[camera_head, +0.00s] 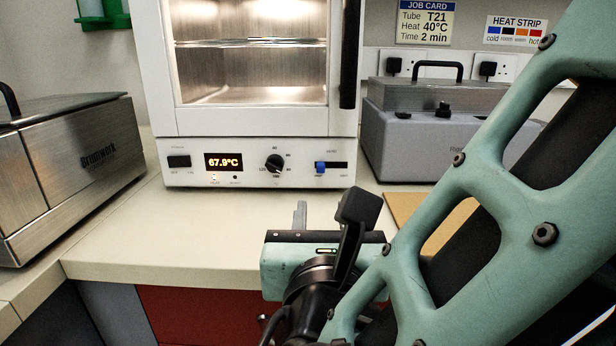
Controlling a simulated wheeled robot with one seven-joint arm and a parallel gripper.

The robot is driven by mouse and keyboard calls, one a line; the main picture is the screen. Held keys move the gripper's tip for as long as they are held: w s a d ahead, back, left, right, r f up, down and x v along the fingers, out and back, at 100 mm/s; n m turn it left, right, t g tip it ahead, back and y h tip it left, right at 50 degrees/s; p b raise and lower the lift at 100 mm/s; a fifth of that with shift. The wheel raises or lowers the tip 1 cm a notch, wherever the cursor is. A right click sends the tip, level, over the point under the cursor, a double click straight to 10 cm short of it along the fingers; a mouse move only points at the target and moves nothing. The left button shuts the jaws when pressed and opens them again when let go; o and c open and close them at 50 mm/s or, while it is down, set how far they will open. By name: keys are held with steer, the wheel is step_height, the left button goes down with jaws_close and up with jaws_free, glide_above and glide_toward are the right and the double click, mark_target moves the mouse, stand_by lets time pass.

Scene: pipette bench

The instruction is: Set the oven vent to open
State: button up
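The white oven (245,148) stands at the back middle of the bench. Its front panel carries a small blue slider (320,167) at the left end of a dark horizontal slot; the tiny labels around it are too small to read surely. The panel also has a black dial (274,164), a dark switch (179,161) and a display (223,162) reading 67.9°C. My gripper (300,212) is below and in front of the panel, apart from it. One grey finger shows pointing up at the oven; the other is not made out, so its opening cannot be told.
A grey lidded unit (420,145) with a black handle stands right of the oven. A tan board (405,207) lies partly behind my arm. The bench top (190,225) before the oven is clear.

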mark_target(321, 173)
steer(key=w, duration=1.1)
steer(key=shift+w+d, duration=0.25)
steer(key=shift+w, duration=0.15)
